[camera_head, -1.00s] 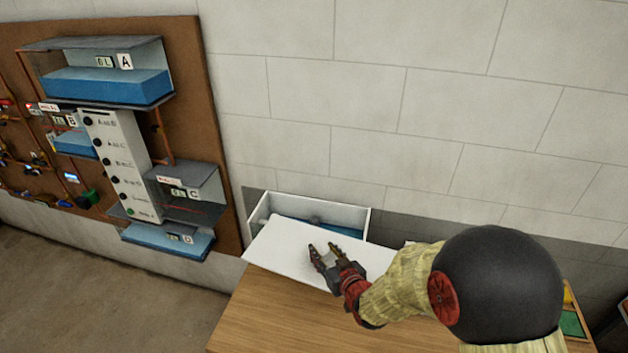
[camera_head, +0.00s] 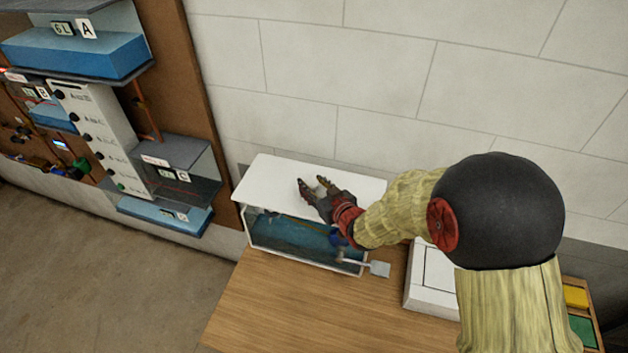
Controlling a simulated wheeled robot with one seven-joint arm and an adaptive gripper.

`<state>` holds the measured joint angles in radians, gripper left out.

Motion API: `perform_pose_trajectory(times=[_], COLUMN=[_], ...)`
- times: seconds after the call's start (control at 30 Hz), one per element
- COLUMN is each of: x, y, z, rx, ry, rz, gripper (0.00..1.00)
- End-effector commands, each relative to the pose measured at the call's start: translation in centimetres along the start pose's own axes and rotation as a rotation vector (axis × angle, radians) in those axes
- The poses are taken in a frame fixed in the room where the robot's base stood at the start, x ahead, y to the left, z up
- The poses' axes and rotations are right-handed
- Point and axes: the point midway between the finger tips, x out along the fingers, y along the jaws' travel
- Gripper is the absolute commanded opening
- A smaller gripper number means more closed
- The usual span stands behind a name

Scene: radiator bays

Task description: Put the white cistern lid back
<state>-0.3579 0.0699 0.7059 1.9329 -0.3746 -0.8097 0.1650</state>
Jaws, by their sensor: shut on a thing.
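The white cistern lid (camera_head: 275,180) is a flat white panel over the top of the cistern (camera_head: 249,232), at the wall end of the wooden bench. It looks roughly level, and its left edge reaches a little past the cistern's side. I cannot tell whether it rests on the rim or hangs just above it. The cistern is a white box with a see-through front, blue water and fittings inside, and a pale lever plate (camera_head: 380,269) at its lower right. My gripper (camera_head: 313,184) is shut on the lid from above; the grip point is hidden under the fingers.
The wooden bench (camera_head: 290,310) is clear in front of the cistern. A white panelled box (camera_head: 430,290) stands to the right, partly behind my arm. A yellow and green tray (camera_head: 578,300) is at far right. A board with blue tanks (camera_head: 75,55) hangs at left.

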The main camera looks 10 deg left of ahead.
Motion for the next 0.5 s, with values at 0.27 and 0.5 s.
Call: perform_pose_trajectory(times=[0.27,0.5], x=[1.0,1.8], y=[0.1,0.1], z=[2.6,4.7], rx=[0.000,0.000], ry=[0.001,0.002], rz=[0.001,0.001], gripper=[0.00,0.00])
